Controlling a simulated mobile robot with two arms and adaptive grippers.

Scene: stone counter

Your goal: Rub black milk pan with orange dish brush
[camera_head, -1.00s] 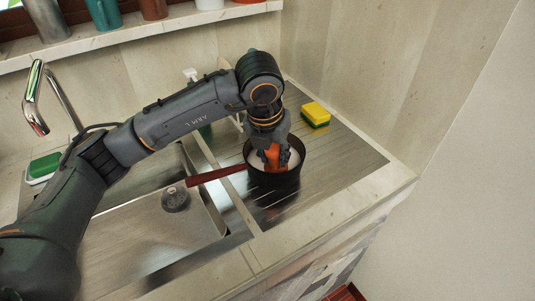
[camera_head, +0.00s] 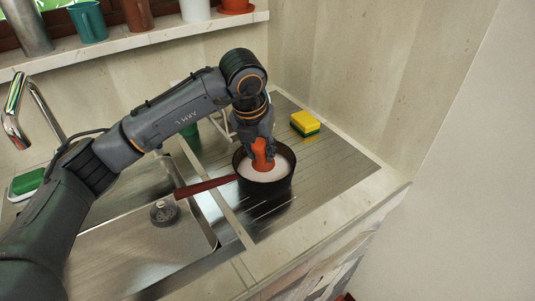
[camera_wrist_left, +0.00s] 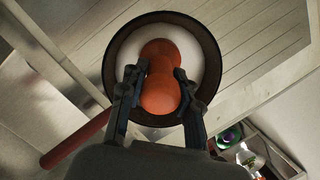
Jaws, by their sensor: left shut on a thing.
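The black milk pan (camera_head: 277,184) stands upright on the metal drainboard, its red-brown handle pointing left over the sink's edge. Its inside looks white. The orange dish brush (camera_head: 262,150) is inside the pan, roughly upright, its lower end in the white area. My left gripper (camera_head: 258,141) reaches down over the pan and is shut on the brush. In the left wrist view, the fingers of my left gripper (camera_wrist_left: 156,88) sit on either side of the orange brush (camera_wrist_left: 160,62), within the rim of the pan (camera_wrist_left: 112,50). My right gripper is not in view.
A yellow and green sponge (camera_head: 305,123) lies on the drainboard behind and right of the pan. The metal sink (camera_head: 140,240) with a drain plug (camera_head: 164,213) is at left, beside the tap (camera_head: 14,110). A shelf with pots (camera_head: 140,40) runs along the back wall.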

